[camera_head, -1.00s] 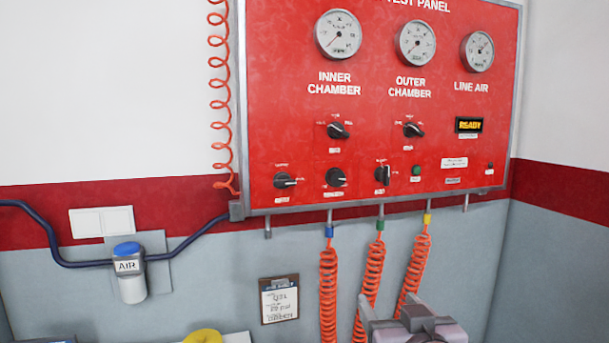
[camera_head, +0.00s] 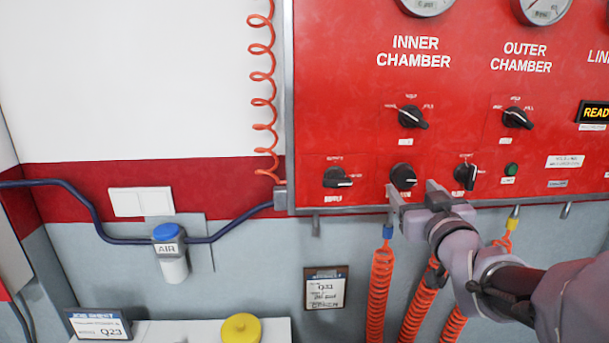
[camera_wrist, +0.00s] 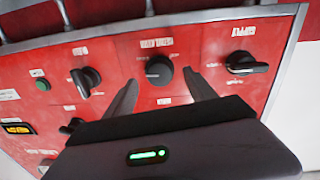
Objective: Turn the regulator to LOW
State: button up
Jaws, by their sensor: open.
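The regulator is a round black knob (camera_head: 403,176) in the middle of the lower row on the red test panel (camera_head: 365,90). The small print around it is too blurred to read for certain. In the wrist view the knob (camera_wrist: 159,70) shows face on, just beyond my fingertips. My gripper (camera_head: 411,188) is open, with one finger on either side of the knob's position in the picture. The wrist view shows the open gripper (camera_wrist: 161,80) empty, its fingers apart. Whether they touch the panel I cannot tell.
A black lever switch (camera_head: 338,178) is to the left and another (camera_head: 466,176) to the right, near my fingers. Selector knobs (camera_head: 412,116) sit above. Coiled orange hoses (camera_head: 380,290) hang below.

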aim_at(406, 182)
jog(key=w, duration=0.4)
jog(key=shift+w+d, duration=0.1)
jog(key=shift+d, duration=0.05)
jog(key=shift+c, duration=0.2)
jog(key=c, duration=1.3)
jog(key=shift+f, duration=0.1)
